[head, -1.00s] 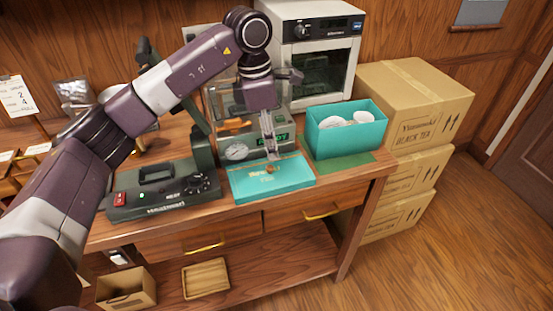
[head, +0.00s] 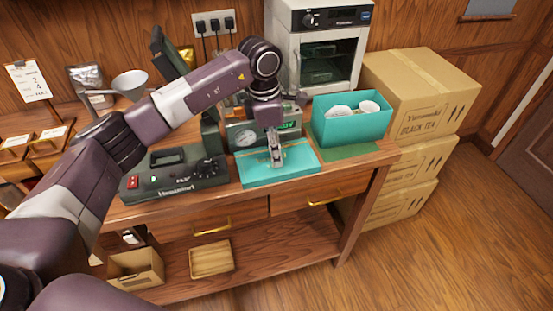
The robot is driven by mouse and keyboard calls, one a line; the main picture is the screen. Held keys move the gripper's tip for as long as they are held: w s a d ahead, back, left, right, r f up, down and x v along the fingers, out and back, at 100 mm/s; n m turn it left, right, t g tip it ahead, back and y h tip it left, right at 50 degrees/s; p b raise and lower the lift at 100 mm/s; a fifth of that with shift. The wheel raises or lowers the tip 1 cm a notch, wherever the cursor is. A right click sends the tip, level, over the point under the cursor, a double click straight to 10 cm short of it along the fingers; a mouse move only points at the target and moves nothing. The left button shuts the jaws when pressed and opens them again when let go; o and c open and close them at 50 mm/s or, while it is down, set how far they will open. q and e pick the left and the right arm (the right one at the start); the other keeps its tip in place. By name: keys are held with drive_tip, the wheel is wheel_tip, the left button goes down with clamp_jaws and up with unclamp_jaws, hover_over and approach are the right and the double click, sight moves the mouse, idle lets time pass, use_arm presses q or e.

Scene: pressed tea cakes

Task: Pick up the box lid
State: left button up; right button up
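The box lid (head: 304,164) is a flat teal panel with a marking near its middle, lying on the wooden table in front of the scale. The open teal box (head: 350,130) stands to its right on a green mat (head: 345,152), with white round items inside. My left gripper (head: 276,163) points down over the middle of the lid and hides part of it. Its fingertips are at or just above the lid; I cannot tell whether they touch, or how far apart they are. My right gripper is not in view.
A dark green press machine (head: 172,180) stands close left of the lid. The scale (head: 246,138) is right behind it. A white oven (head: 325,45) stands at the back. Cardboard cartons (head: 415,95) are stacked right of the table. Floor at lower right is clear.

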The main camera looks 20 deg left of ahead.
use_arm(q)
clamp_jaws()
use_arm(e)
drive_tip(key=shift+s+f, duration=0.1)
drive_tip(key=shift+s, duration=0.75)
use_arm(q)
drive_tip(key=shift+r, duration=0.1)
